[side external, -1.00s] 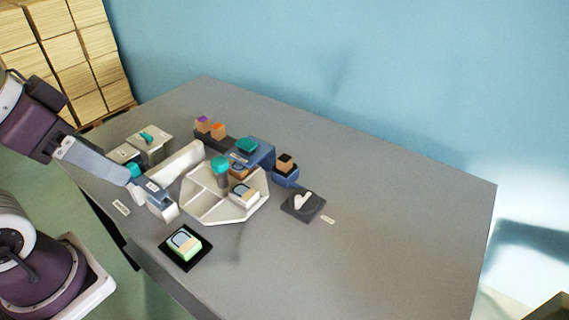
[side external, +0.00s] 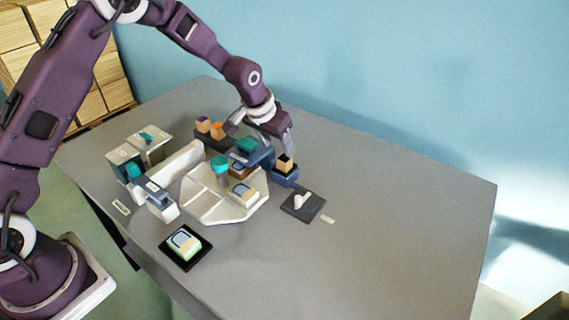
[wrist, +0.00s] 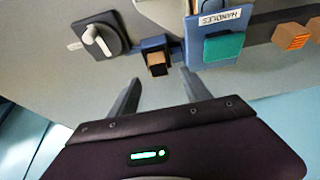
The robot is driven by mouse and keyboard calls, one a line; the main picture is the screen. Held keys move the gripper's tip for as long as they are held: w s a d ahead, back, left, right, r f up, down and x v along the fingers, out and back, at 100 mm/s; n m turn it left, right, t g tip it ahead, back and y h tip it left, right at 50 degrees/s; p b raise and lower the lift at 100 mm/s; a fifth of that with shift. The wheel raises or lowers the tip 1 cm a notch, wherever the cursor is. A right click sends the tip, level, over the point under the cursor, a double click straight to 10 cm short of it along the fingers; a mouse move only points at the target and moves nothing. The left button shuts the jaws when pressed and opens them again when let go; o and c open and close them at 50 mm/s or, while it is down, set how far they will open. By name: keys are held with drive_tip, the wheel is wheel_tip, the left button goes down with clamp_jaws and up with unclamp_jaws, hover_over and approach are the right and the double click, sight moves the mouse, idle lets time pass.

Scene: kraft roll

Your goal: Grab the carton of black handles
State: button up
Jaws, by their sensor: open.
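The carton with the black top (side external: 285,161) is a small brown box standing on a blue holder (side external: 287,179) at the right end of the station. In the wrist view the carton (wrist: 157,62) shows dark on top, just beyond the fingertips and roughly centred between them. My gripper (side external: 262,138) is open and empty, above and behind the holders, with its right finger close to the carton in the side view. In the wrist view my gripper (wrist: 158,86) has its fingers apart. I cannot tell whether a finger touches the carton.
A blue block with a teal top (wrist: 222,46) and a label reading HANDLES stands beside the carton. Orange-topped (side external: 217,130) and purple-topped (side external: 203,124) cartons stand farther left. A dark plate with a white knob (side external: 303,204) lies right. The table's right side is clear.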

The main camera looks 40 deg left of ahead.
sight(283, 158)
drive_tip(key=x, duration=0.6)
drive_tip(key=shift+w+d+f, duration=0.1)
drive_tip(key=shift+d+f, duration=0.05)
drive_tip(key=shift+f, duration=0.2)
clamp_jaws()
